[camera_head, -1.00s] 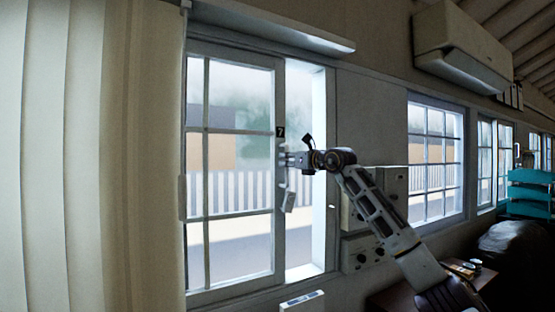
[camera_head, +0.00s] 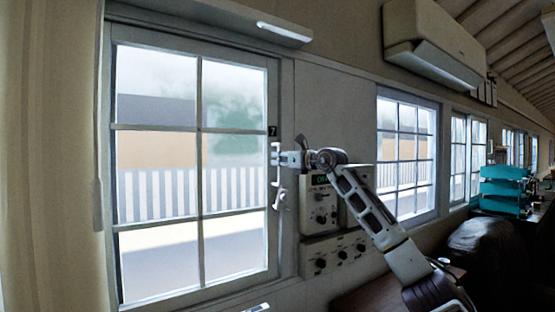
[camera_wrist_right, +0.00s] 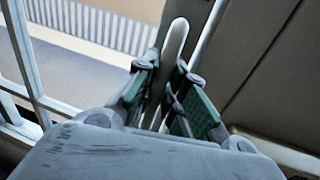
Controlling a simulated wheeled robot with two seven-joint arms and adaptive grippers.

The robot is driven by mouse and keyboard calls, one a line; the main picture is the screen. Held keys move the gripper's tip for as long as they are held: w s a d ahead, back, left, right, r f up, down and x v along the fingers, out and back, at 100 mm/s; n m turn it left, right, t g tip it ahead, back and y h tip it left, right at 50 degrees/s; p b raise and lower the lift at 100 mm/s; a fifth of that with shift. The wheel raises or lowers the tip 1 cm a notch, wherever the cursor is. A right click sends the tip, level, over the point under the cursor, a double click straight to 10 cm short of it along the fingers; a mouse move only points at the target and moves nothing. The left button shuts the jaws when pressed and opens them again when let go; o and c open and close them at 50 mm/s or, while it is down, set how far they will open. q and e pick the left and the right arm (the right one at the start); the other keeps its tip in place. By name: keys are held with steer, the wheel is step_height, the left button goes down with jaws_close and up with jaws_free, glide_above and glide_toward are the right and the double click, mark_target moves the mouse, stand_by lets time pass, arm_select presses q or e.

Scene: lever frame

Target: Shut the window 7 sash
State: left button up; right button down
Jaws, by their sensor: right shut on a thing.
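The window 7 sash (camera_head: 273,225) is a white-framed, multi-pane sash with a dark "7" label (camera_head: 272,131) on its right stile. Its right edge stands against the right side of the window frame, with no open gap visible there. My right gripper (camera_head: 284,158) is at the right stile, shut on the pale sash handle (camera_head: 276,150). In the right wrist view the handle (camera_wrist_right: 176,38) rises between the green-padded fingers of the gripper (camera_wrist_right: 168,98). The exact contact is partly hidden by the fingers. My left gripper is not in view.
Grey control boxes with knobs (camera_head: 320,215) are on the wall right of the window, close behind my right arm. A curtain (camera_head: 50,150) hangs at the left. An air conditioner (camera_head: 435,45) is high on the wall. Teal trays (camera_head: 502,188) stand far right.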

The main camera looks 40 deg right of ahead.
steer(key=shift+d+r, duration=0.1)
steer(key=shift+d, duration=0.45)
steer(key=shift+s, duration=0.1)
steer(key=c, duration=1.8)
jaws_free()
steer(key=o, duration=0.3)
steer(key=shift+d, duration=0.2)
steer(key=shift+o, duration=0.2)
steer(key=shift+a, duration=0.2)
steer(key=s+d, duration=0.2)
steer(key=s, duration=0.9)
steer(key=shift+s, duration=0.4)
